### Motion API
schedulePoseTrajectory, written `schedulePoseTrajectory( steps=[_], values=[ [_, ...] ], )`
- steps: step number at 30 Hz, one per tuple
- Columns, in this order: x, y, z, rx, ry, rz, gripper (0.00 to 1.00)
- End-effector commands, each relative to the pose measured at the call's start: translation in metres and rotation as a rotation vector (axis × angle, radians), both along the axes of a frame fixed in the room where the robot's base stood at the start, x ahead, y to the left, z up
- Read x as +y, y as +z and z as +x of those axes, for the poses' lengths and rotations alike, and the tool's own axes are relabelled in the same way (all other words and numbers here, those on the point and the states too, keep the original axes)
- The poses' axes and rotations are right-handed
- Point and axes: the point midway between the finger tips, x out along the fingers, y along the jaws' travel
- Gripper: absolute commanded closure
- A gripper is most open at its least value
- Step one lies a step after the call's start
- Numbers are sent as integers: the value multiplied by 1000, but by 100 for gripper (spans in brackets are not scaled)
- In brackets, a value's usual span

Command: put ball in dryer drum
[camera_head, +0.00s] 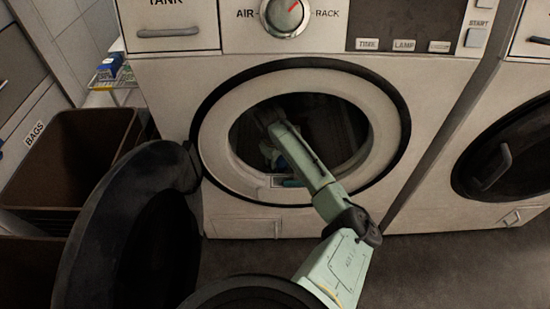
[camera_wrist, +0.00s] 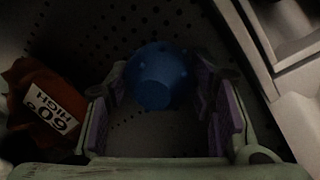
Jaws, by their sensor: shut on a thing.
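The dryer drum (camera_head: 343,128) is dark behind its round opening, and the black door (camera_head: 120,225) stands open at the left. My arm reaches through the opening, and my gripper is inside the drum, dim and mostly hidden in the head view. In the wrist view my gripper (camera_wrist: 158,82) has its purple-padded fingers closed around a blue ball (camera_wrist: 158,75) with small knobs. The perforated drum wall (camera_wrist: 120,25) lies behind it. I cannot tell whether the ball touches the wall.
A dark orange-red item labelled "60° HIGH" (camera_wrist: 45,108) lies left of my gripper in the wrist view. The pale opening rim (camera_head: 215,130) surrounds my arm. A brown bin (camera_head: 70,150) stands at the left, and another machine with a closed round door (camera_head: 505,150) at the right.

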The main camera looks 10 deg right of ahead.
Motion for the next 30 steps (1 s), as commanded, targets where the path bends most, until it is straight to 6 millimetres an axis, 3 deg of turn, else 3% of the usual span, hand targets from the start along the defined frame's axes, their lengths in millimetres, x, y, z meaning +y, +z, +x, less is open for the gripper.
schedulePoseTrajectory(
  steps=[14, 15, 23, 30],
  values=[
    [-1, -6, 0, -3, -1, 0, 84],
    [-1, -5, 0, -4, -1, -1, 49],
    [-1, -5, 0, -4, -1, -1, 32],
    [-1, -5, 0, -4, -1, -1, 31]
  ],
)
